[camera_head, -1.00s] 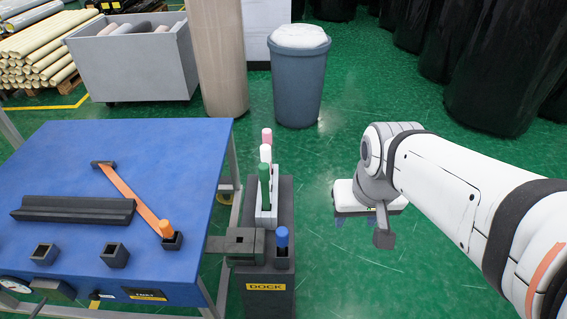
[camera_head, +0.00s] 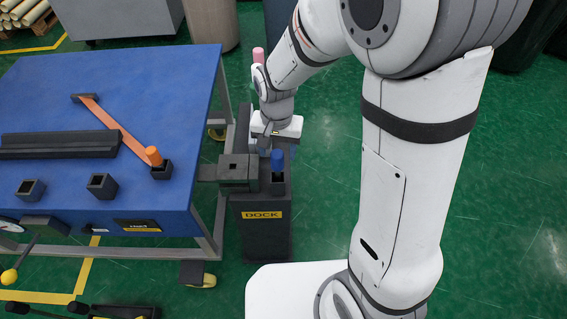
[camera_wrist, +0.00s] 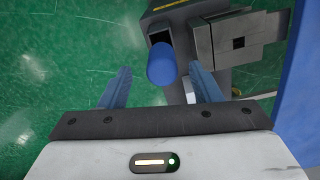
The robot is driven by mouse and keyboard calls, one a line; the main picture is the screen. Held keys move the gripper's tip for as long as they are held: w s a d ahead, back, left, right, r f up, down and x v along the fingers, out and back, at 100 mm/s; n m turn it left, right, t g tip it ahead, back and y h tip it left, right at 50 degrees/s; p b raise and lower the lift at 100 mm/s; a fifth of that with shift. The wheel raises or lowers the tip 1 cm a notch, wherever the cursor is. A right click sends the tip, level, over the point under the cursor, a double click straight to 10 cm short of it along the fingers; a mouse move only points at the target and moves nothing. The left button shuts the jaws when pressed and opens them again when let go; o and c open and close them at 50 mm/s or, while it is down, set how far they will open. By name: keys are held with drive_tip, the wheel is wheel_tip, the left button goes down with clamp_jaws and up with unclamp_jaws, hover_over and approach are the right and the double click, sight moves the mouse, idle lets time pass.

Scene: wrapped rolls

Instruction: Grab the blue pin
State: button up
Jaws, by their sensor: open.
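My gripper (camera_wrist: 160,85) is open and empty, with one blue finger on each side of the pin's line. In the head view my gripper (camera_head: 277,143) is just behind and above the pin, largely hidden by my wrist. I cannot tell whether a finger touches the pin.
A grey block (camera_head: 238,173) with a square hole adjoins the dock's left. The blue table (camera_head: 60,185) stands left, with an orange pin (camera_head: 153,156) and an orange bar (camera_head: 115,125). Green floor (camera_head: 325,215) is free on the right.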

sight(277, 161)
wheel_tip(277, 161, down, 5)
drive_tip(key=shift+w+a+f, duration=0.1)
drive_tip(key=shift+w+f, duration=0.05)
drive_tip(key=shift+f, duration=0.05)
drive_tip(key=c, duration=1.2)
